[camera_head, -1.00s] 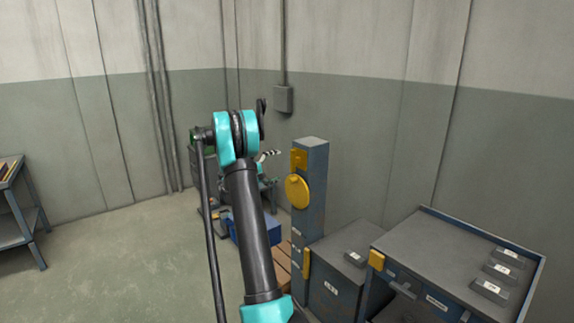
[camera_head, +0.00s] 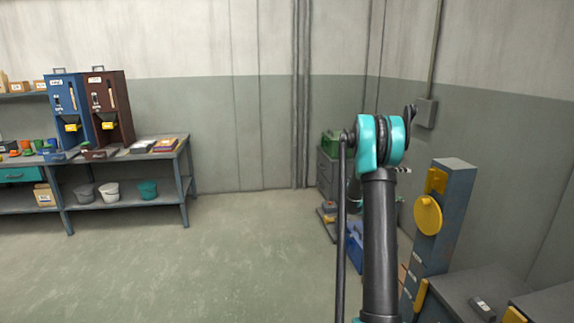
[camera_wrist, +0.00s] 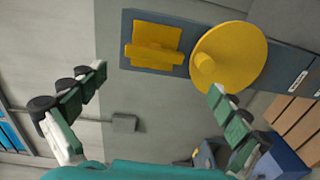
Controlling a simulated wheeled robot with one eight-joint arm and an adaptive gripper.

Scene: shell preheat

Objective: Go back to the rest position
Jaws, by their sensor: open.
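My gripper shows in the wrist view (camera_wrist: 158,79) with its two green-and-white fingers spread wide apart and nothing between them. Beyond the fingers is a blue-grey post (camera_wrist: 127,24) with a yellow bracket (camera_wrist: 155,42) and a round yellow disc (camera_wrist: 235,60). In the head view my arm stands upright right of centre, and my gripper is mostly hidden behind it. The post (camera_head: 452,205) stands to the right of my arm there, with its yellow disc (camera_head: 428,214).
A workbench (camera_head: 100,208) with a blue dispenser (camera_head: 66,105) and a brown dispenser (camera_head: 108,105) stands at the left. Grey cabinets (camera_head: 455,290) are at the lower right. A blue box (camera_head: 355,258) sits low behind my arm. The floor (camera_head: 240,260) between is clear.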

